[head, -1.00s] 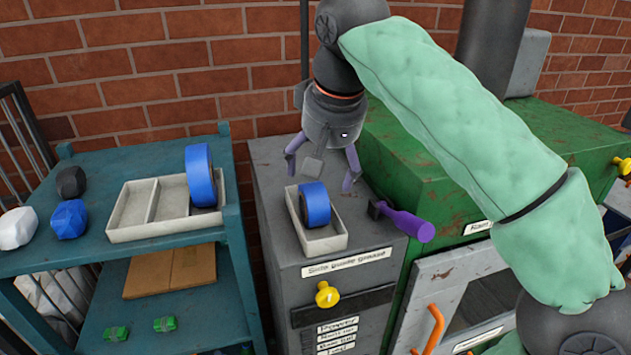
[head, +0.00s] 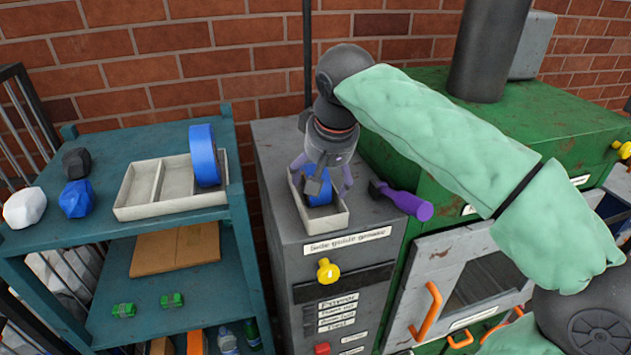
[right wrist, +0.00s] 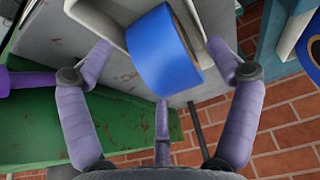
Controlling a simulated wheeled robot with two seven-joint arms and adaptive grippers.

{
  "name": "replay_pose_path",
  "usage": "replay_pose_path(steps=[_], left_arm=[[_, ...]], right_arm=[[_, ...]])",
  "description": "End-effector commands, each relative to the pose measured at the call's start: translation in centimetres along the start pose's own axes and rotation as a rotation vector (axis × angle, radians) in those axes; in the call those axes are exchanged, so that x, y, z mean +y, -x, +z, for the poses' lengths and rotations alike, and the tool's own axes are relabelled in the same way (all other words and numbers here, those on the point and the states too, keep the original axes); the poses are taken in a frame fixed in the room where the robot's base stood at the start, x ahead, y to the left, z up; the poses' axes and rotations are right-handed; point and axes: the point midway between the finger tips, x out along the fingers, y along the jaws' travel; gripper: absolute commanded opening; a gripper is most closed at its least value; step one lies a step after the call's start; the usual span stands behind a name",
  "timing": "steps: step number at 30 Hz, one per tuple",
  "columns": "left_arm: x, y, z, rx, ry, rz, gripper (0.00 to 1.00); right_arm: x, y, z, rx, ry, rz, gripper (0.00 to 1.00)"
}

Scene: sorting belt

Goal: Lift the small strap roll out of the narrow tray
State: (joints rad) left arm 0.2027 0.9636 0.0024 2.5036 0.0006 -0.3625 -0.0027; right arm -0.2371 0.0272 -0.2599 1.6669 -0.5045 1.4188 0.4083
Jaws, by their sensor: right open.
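The small blue strap roll (head: 319,193) stands upright in the narrow pale tray (head: 328,228) on top of the grey cabinet. My right gripper (head: 319,192) is open, pointing down over the roll, and partly hides it in the head view. In the right wrist view, the roll (right wrist: 163,50) lies between the spread purple fingers of the gripper (right wrist: 160,70). Gaps show between the fingers and the roll there. The tray's pale wall (right wrist: 112,28) shows beside the roll. My left gripper is not in view.
A purple-handled tool (head: 405,200) lies close to the right of the narrow tray. A larger blue roll (head: 204,156) stands in a divided tray (head: 170,209) on the teal shelf (head: 110,150). A green machine (head: 430,130) and a brick wall stand behind.

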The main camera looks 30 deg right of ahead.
Motion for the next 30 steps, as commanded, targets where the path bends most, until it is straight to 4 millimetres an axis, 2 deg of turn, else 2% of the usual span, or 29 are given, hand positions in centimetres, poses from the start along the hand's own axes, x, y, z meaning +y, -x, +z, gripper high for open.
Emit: replay_pose_path(steps=[9,11,16,17,30], left_arm=[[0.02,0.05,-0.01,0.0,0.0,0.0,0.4],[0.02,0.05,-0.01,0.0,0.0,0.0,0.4],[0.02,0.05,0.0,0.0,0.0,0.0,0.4],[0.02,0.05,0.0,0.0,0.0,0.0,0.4],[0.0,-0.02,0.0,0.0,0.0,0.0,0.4]], right_arm=[[-0.03,-0.66,0.01,0.001,0.0,-0.001,0.9],[-0.04,-0.65,0.01,0.001,0.0,-0.001,0.75],[-0.04,-0.64,0.01,0.001,0.0,-0.001,0.27],[-0.04,-0.65,0.01,0.001,0.0,-0.001,0.25],[-0.07,-0.23,-0.24,0.002,0.0,-0.001,0.24]])
